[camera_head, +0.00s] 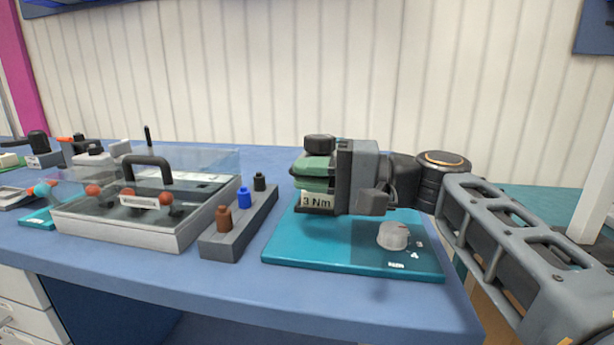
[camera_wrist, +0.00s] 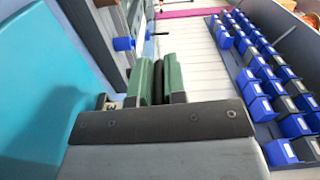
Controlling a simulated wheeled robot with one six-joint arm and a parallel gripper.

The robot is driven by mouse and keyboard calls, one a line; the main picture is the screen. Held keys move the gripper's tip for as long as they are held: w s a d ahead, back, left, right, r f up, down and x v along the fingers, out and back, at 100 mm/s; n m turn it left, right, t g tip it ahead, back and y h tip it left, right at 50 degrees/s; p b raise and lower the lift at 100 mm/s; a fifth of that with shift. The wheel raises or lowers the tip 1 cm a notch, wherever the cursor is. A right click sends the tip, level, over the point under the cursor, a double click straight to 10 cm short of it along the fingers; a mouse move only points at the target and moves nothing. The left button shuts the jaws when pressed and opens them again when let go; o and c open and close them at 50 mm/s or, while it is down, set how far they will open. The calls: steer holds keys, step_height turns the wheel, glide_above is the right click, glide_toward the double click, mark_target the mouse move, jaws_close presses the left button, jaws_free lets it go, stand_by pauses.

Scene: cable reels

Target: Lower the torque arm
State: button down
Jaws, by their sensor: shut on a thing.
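My gripper (camera_head: 318,172) is above the left part of the teal base plate (camera_head: 300,247). Its green finger pads are shut on a dark piece that I take to be the torque arm. A black rounded end of the torque arm (camera_head: 319,142) shows just above the fingers. In the wrist view a dark strip of the torque arm (camera_wrist: 158,80) shows between the two green pads. A pale "3 Nm" label (camera_head: 317,202) shows just below the fingers. My gripper and wrist hide most of the torque arm and its mount.
A pale round knob (camera_head: 393,236) sits on the plate's right part. To the left stand a grey block (camera_head: 225,240) with brown, blue and black pegs and a clear-lidded box (camera_head: 150,228) with a black handle. Blue bins (camera_wrist: 262,108) show in the wrist view.

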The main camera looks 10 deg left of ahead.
steer(key=shift+f, duration=0.45)
steer(key=c, duration=1.2)
jaws_free()
steer(key=shift+o, duration=0.2)
steer(key=shift+r, duration=0.1)
steer(key=shift+d, duration=0.1)
steer(key=shift+d, duration=0.2)
steer(key=d+p, duration=0.2)
steer(key=d, duration=1.1)
steer(key=shift+s+d+p, duration=0.15)
steer(key=shift+s+p, duration=0.05)
steer(key=shift+p, duration=0.15)
